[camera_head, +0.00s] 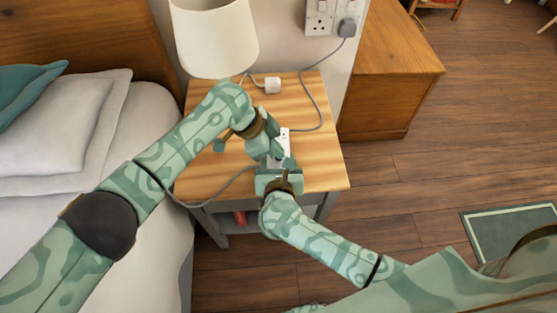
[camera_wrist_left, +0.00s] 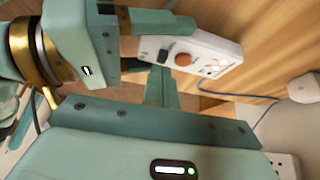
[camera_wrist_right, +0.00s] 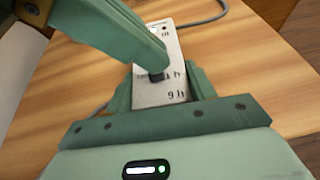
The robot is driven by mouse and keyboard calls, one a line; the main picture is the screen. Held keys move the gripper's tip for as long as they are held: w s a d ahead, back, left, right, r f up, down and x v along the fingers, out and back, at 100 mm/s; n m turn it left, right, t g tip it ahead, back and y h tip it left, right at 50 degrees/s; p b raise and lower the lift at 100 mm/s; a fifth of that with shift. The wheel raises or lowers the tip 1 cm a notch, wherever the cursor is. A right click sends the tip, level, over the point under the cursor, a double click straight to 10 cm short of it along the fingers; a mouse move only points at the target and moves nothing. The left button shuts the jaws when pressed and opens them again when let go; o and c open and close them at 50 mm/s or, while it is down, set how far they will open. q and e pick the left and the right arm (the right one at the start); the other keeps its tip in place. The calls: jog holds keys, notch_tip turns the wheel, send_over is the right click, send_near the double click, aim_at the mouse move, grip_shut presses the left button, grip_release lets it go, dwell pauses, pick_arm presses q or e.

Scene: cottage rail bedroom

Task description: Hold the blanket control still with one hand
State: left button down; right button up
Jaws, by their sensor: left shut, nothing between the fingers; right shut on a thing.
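The blanket control (camera_head: 284,138) is a slim white box on the wooden bedside table (camera_head: 320,172). In the left wrist view the control (camera_wrist_left: 196,50) shows a round orange-red button and a dark slider. In the right wrist view its face (camera_wrist_right: 158,92) carries printed hour marks and a black slider. My right gripper (camera_wrist_right: 162,88) is shut on the control, one finger along each side. My left gripper (camera_head: 275,152) is shut and empty above the control; its fingertips (camera_wrist_right: 150,62) hang close to the slider, and I cannot tell if they touch it. The arms partly hide the control in the head view.
A lamp (camera_head: 214,38) and a small white plug-like block (camera_head: 272,85) stand at the back of the table. Grey cords run over it to a wall socket (camera_head: 320,18). The bed (camera_head: 140,232) is left, a wooden cabinet (camera_head: 385,80) right.

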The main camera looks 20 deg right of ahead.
pick_arm(q)
jog(key=shift+f, duration=0.25)
jog(key=shift+s+a+f, duration=0.1)
jog(key=shift+s+a, duration=0.15)
jog(key=shift+s, duration=0.25)
jog(key=shift+s+a, duration=0.2)
jog(key=shift+s, duration=0.3)
dwell(0.5)
notch_tip(320, 180, up, 6)
dwell(0.6)
pick_arm(e)
jog(key=o, duration=1.1)
jog(key=shift+o, duration=0.2)
pick_arm(q)
jog(key=shift+d, duration=0.1)
pick_arm(e)
jog(key=shift+s, duration=0.1)
